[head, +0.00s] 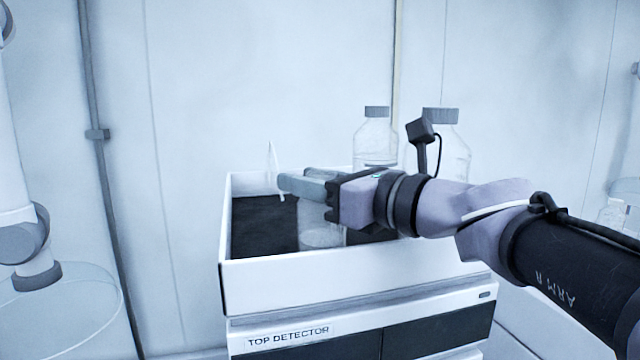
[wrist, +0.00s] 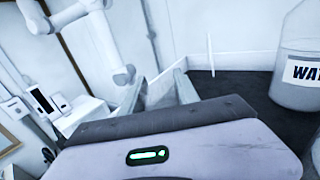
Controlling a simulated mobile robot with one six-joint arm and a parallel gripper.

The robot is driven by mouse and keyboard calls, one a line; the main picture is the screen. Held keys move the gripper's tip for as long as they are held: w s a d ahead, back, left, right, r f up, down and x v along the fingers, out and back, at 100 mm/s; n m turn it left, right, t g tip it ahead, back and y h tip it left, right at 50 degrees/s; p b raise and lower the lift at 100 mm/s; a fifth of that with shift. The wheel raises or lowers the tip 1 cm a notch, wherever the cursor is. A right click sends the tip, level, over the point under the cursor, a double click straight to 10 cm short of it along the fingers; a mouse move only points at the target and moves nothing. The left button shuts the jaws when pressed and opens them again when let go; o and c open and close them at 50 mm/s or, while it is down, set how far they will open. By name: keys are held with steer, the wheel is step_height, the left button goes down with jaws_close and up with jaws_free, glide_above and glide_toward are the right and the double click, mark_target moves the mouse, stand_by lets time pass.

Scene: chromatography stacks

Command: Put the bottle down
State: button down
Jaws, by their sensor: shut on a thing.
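My gripper (head: 299,184) reaches in from the right over the white open-topped tray (head: 350,288) on top of the stack. It is shut on a clear bottle (head: 321,230), whose lower body shows below the fingers, inside the tray. The bottle's top is hidden by the gripper. I cannot tell whether its base touches the dark tray floor (head: 262,228). In the wrist view the fingers (wrist: 159,92) show beyond the gripper body, and the held bottle is not clearly visible there.
Two clear bottles with grey caps, a smaller one (head: 376,142) and a larger one (head: 447,145), stand at the tray's back right. The wrist view shows a labelled bottle (wrist: 301,72) at right. A thin upright piece (head: 271,172) stands left of the fingers. The left tray floor is bare.

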steer(key=shift+s+d, duration=0.2)
steer(key=shift+s, duration=0.05)
steer(key=shift+f, duration=0.1)
steer(key=c, duration=1.1)
jaws_free()
steer(key=shift+o, duration=1)
steer(key=shift+w+a, duration=0.15)
steer(key=shift+r, duration=0.35)
steer(key=b+v, duration=0.1)
steer(key=v, duration=0.4)
steer(key=b+v, duration=0.2)
steer(key=v, duration=0.4)
steer(key=shift+f, duration=0.25)
steer(key=shift+s+d, duration=0.35)
steer(key=shift+d, duration=0.15)
